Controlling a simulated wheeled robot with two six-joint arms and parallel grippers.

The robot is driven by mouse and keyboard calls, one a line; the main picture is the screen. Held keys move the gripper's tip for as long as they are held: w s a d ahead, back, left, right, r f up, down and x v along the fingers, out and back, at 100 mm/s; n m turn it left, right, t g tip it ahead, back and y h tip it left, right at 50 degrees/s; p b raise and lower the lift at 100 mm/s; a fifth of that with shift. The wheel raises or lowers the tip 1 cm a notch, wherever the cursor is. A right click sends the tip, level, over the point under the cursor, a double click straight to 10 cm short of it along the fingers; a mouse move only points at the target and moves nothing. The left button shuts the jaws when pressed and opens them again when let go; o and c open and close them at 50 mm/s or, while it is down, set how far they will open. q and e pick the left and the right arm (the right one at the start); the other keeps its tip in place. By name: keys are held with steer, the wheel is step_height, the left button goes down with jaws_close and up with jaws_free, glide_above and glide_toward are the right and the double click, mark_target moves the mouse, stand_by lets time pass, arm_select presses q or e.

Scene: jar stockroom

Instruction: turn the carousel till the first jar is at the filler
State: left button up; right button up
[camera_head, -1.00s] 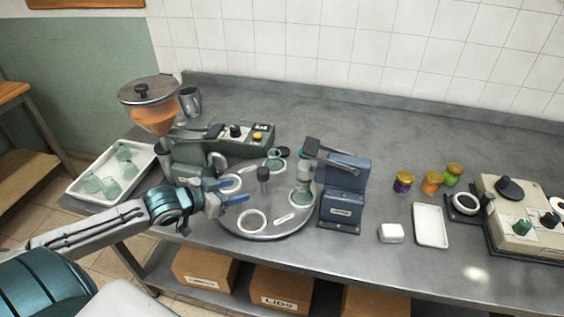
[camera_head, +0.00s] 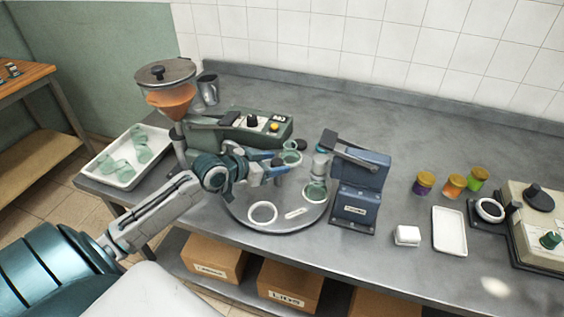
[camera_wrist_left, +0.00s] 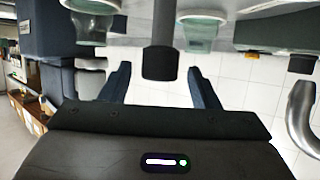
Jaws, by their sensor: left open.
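The round grey carousel (camera_head: 285,222) stands on the steel bench with white ring seats; the front one (camera_head: 262,213) is empty. One green glass jar (camera_head: 290,153) is at its back and another (camera_head: 315,191) at its right, by the blue capping machine (camera_head: 357,193). The filler's orange hopper (camera_head: 171,97) stands at the back left; my arm hides the carousel's left side. My left gripper (camera_head: 278,168) is open at the carousel's middle. In the left wrist view the dark centre post (camera_wrist_left: 160,64) shows between its open fingers. My right gripper is out of view.
A white tray (camera_head: 104,166) with several glass jars is at the left. Lidded coloured jars (camera_head: 454,186), a white dish (camera_head: 449,231) and a beige machine (camera_head: 528,226) stand at the right. Boxes (camera_head: 290,286) sit below.

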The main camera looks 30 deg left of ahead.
mark_target(282, 162)
arm_select(q)
steer(key=shift+x, duration=1.7)
jaws_close()
